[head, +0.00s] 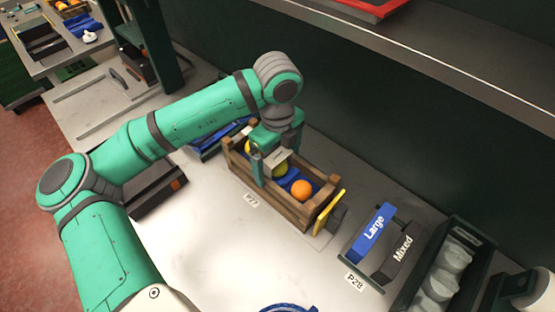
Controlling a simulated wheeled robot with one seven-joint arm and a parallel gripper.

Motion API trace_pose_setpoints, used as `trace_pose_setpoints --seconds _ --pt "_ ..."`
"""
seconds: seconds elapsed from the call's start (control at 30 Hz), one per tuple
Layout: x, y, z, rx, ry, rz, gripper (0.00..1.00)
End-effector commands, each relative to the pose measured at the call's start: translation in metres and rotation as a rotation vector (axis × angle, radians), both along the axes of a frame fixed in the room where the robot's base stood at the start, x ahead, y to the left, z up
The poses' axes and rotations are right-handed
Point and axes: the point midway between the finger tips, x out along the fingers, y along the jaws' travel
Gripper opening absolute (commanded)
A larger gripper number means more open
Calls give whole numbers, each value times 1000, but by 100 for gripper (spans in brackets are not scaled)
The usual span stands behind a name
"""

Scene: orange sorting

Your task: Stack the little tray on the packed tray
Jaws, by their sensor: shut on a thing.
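My gripper (274,160) is over a wooden crate (292,212), pointing down, with its fingers spread across the crate's width. It appears shut on a little blue tray (291,177) in the crate, but the fingertips are partly hidden and the contact is not clear. An orange (301,189) and yellow fruit (281,170) show in the crate with the blue parts. A pale card-like piece (277,157) is between the fingers. I cannot tell which of these is the packed tray, or whether the blue tray rests on anything.
A yellow-edged dark piece (330,212) stands at the crate's right end. A shelf (440,75) overhangs the back. The front counter is mostly clear.

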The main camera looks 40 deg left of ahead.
Motion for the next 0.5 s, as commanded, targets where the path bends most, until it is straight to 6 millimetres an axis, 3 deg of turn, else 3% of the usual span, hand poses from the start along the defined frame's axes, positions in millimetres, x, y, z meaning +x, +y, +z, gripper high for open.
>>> trace_pose_setpoints --seconds 0.27,0.3,0.5 --pt "-1 -1 -10 -2 6 0 62" --pt "-1 -1 -11 -1 7 0 98" --pt "-1 -1 -11 -2 8 1 100"
